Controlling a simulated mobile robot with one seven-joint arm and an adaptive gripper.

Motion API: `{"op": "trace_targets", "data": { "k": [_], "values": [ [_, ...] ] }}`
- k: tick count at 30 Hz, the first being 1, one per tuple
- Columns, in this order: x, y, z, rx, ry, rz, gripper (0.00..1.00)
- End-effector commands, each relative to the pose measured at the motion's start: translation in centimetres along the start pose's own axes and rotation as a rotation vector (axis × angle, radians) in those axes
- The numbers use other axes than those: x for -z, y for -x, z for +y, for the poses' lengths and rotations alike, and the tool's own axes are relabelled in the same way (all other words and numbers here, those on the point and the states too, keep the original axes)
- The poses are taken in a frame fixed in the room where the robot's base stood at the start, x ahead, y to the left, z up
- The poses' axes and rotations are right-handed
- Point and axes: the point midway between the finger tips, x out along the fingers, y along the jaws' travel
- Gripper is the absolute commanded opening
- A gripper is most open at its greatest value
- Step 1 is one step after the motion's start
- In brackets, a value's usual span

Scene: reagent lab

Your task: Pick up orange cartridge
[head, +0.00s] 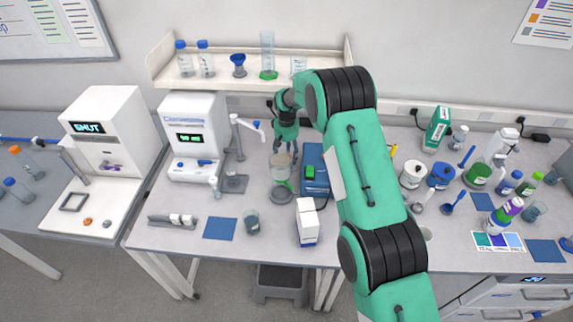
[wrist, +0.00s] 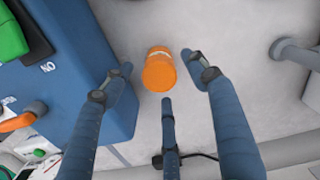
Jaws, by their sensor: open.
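The orange cartridge (wrist: 158,72) shows in the wrist view as a short orange cylinder with a pale band, on a light grey surface. My gripper (wrist: 157,80) is open, with three dark blue fingers spread around it. One finger is to the cartridge's left, one to its right, and one just below it in the picture. Gaps show between the fingers and the cartridge; none is closed on it. In the head view I cannot make out the cartridge, and my fingers are not clearly visible there.
A blue box (wrist: 75,85) with a green part on top stands close to the left finger; it also shows in the head view (head: 314,158). A grey post (wrist: 293,52) is at right in the wrist view. A glass vessel (head: 282,161) stands near my wrist.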

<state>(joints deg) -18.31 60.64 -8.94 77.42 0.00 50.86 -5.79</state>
Motion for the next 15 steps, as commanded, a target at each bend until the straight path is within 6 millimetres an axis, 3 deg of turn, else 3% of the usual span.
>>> {"op": "trace_targets", "data": {
  "k": [15],
  "values": [
    [-0.6,-4.5,0.0,0.0,0.0,-0.001,0.59]
  ]
}}
